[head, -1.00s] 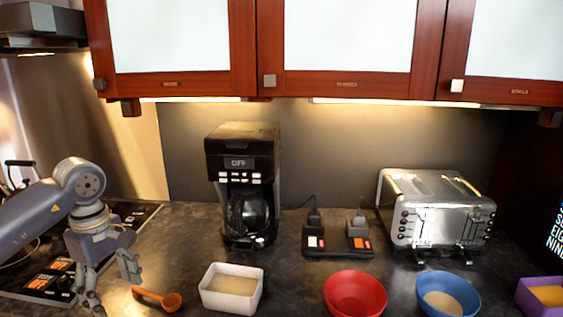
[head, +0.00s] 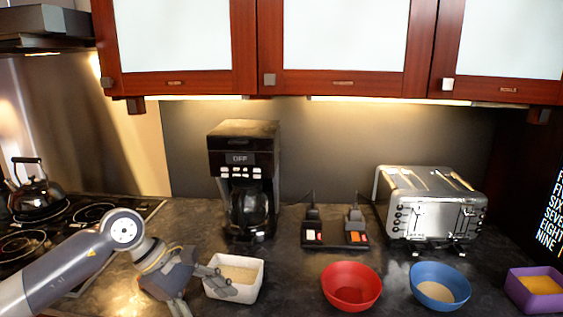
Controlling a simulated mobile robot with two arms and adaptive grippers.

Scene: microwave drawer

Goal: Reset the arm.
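My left gripper (head: 205,295) comes in from the left, low over the counter. Its fingers are spread apart, with nothing seen between them. One finger overlaps the left edge of the white square container (head: 236,292), which holds a pale beige content; I cannot tell whether they touch. My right gripper is not in view. The orange spoon is not visible; my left arm and gripper cover the area where it lay.
A red bowl (head: 351,290), a blue bowl (head: 440,275) and a purple container (head: 533,278) line the front counter. Behind stand a coffee maker (head: 243,165), two small devices on a black base (head: 335,242) and a toaster (head: 433,215). A kettle (head: 37,190) sits on the stove.

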